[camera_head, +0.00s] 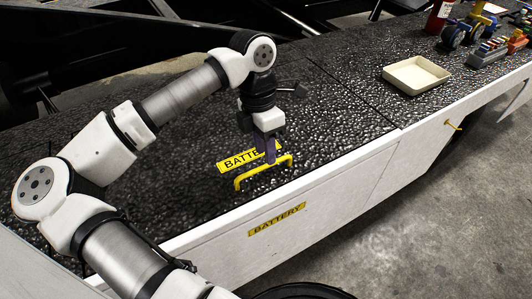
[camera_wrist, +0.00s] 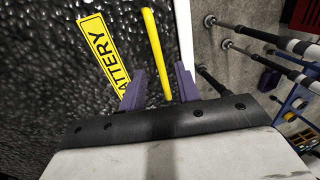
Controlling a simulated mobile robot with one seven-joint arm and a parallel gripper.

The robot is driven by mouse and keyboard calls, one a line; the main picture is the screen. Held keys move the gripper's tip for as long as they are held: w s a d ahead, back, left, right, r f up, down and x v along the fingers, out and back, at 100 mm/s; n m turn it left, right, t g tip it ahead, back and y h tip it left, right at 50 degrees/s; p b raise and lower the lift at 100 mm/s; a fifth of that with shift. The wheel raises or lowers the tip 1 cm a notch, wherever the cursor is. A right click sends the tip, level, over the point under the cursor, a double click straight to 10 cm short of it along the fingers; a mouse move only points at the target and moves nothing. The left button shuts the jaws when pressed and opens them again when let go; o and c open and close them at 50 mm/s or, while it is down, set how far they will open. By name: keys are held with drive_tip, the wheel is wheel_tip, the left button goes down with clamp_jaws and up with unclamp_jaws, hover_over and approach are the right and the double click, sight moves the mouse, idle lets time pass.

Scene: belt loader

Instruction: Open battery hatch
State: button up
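The battery hatch is a black textured panel (camera_head: 310,140) on the loader's top and looks closed. It carries a yellow BATTERY label (camera_head: 238,160), also seen in the wrist view (camera_wrist: 97,48). A yellow bar handle (camera_head: 265,171) stands up from the panel near its white front edge. My gripper (camera_head: 270,156) points down at the handle's middle. In the wrist view the handle (camera_wrist: 153,45) runs between the two purple fingers of my gripper (camera_wrist: 158,84). The fingers are apart, with a gap visible on both sides of the bar. Contact at the fingertips cannot be told.
A second BATTERY label (camera_head: 277,220) is on the white side panel (camera_head: 330,200). A cream tray (camera_head: 416,76) lies farther right on the deck. A red bottle (camera_head: 438,16) and colored parts (camera_head: 488,50) stand beyond it.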

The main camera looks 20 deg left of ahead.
drive_tip(key=shift+s+d+f, duration=0.1)
drive_tip(key=shift+d+f, duration=0.1)
drive_tip(key=shift+f, duration=1.15)
drive_tip(key=shift+c, duration=0.4)
clamp_jaws()
